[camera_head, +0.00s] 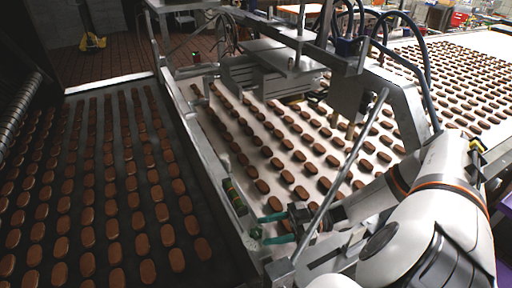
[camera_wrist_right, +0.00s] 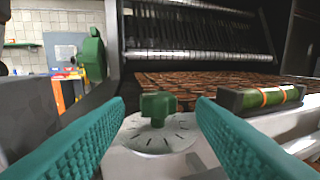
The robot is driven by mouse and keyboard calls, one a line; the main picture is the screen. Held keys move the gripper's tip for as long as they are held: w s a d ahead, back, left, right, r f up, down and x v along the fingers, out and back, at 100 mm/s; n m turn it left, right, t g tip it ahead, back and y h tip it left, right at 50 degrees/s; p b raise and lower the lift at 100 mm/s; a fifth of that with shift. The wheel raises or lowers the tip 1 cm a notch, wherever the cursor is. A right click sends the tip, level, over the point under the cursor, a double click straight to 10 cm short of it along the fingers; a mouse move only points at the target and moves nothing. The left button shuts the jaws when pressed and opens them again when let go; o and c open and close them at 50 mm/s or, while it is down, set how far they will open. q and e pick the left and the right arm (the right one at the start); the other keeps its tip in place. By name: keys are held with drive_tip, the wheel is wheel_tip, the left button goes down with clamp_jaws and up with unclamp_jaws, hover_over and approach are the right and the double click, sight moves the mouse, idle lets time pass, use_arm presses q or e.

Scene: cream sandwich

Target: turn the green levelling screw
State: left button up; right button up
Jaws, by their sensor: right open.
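The green levelling screw (camera_wrist_right: 158,106) stands on a round pale dial plate (camera_wrist_right: 150,138) with dark tick marks. In the head view the screw (camera_head: 256,232) is small, at the machine frame's near corner. My right gripper (camera_head: 262,229) is open, its two teal fingers pointing left toward the screw. In the right wrist view the screw appears between the open fingertips (camera_wrist_right: 161,102), with a visible gap on each side. I see no contact; the exact depth is hard to tell. My left gripper is not in view.
A green spirit level (camera_wrist_right: 268,97) with orange bands lies beside the dial; it also shows in the head view (camera_head: 235,197). Another green knob (camera_wrist_right: 93,58) stands left. Brown biscuits cover the dark belt (camera_head: 100,190) and white belt (camera_head: 290,150). A metal bar (camera_head: 340,175) slants near my right arm.

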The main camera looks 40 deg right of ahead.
sight(256, 231)
drive_tip(key=p+x, duration=0.1)
drive_tip(key=x, duration=0.3)
drive_tip(key=shift+a, duration=0.2)
drive_tip(key=shift+c, duration=0.5)
drive_tip(key=c, duration=0.9)
